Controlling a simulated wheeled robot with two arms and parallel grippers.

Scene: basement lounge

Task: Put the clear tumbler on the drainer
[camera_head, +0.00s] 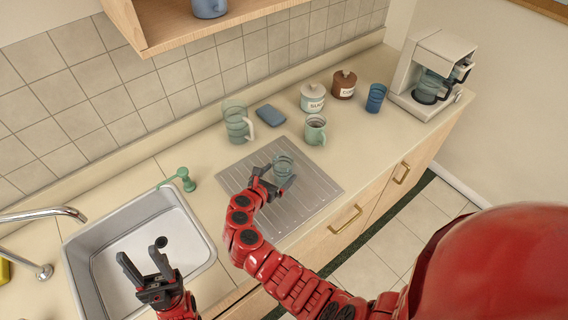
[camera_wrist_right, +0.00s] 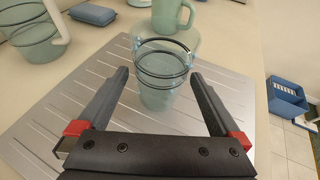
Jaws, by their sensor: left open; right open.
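The clear tumbler (camera_head: 283,166) stands upright on the ribbed metal drainer (camera_head: 318,190). In the right wrist view the tumbler (camera_wrist_right: 160,95) has dark rings around its upper part. My right gripper (camera_head: 274,178) is open at the tumbler. In the wrist view the right gripper's fingers (camera_wrist_right: 159,76) lie on either side of the tumbler, with gaps visible between them and the glass. My left gripper (camera_head: 138,254) is open and empty over the sink.
A clear pitcher (camera_head: 238,122), blue sponge (camera_head: 270,115), green mug (camera_head: 315,130), two lidded canisters (camera_head: 313,98), blue cup (camera_head: 376,97) and coffee maker (camera_head: 430,72) stand behind or right of the drainer. The sink (camera_head: 190,222) with its tap (camera_head: 45,213) is left.

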